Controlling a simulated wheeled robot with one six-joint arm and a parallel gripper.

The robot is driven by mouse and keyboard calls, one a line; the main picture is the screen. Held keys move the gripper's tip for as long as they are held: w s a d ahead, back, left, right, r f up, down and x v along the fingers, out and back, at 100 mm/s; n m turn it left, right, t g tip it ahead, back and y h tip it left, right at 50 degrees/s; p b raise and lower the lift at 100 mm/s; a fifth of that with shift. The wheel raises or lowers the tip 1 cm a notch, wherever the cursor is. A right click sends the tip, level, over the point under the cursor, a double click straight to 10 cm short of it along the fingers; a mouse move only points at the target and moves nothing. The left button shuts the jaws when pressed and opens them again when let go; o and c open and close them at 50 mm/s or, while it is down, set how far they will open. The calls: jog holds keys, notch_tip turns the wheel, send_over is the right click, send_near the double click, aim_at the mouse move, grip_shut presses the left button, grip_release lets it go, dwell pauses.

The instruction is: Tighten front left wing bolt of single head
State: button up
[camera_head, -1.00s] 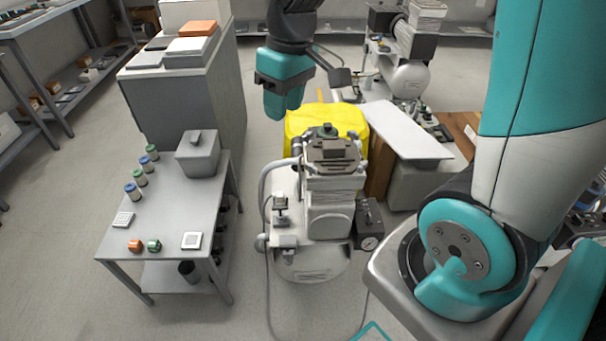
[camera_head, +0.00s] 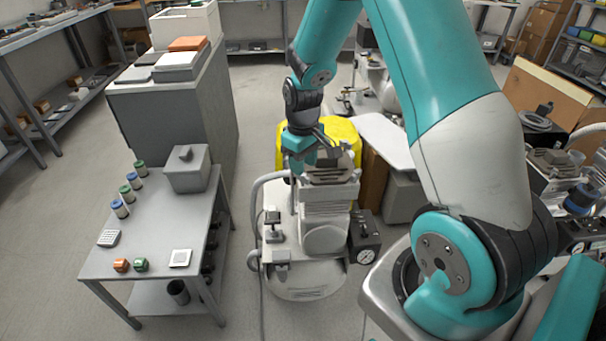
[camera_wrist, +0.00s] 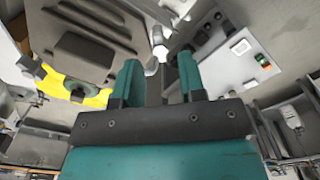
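The single head compressor (camera_head: 318,215) stands on the floor in the middle of the head view. Its dark-topped head (camera_head: 338,170) also fills the upper left of the wrist view (camera_wrist: 88,45). My gripper (camera_head: 300,168) is at the left side of this head, pointing down. In the wrist view my gripper (camera_wrist: 159,70) has its two teal fingers apart, with a pale metal fitting (camera_wrist: 159,42) showing beyond the gap. I cannot tell whether the fingers touch anything. I cannot make out the front left wing bolt clearly in either view.
A grey side table (camera_head: 150,235) with small jars, a box and coloured parts stands to the left. A yellow object (camera_head: 345,133) stands right behind the compressor. A pressure gauge box (camera_head: 365,245) is at its right side. Open floor lies in front.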

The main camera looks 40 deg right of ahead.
aim_at(303, 178)
jog(key=shift+f, duration=1.9)
grip_shut()
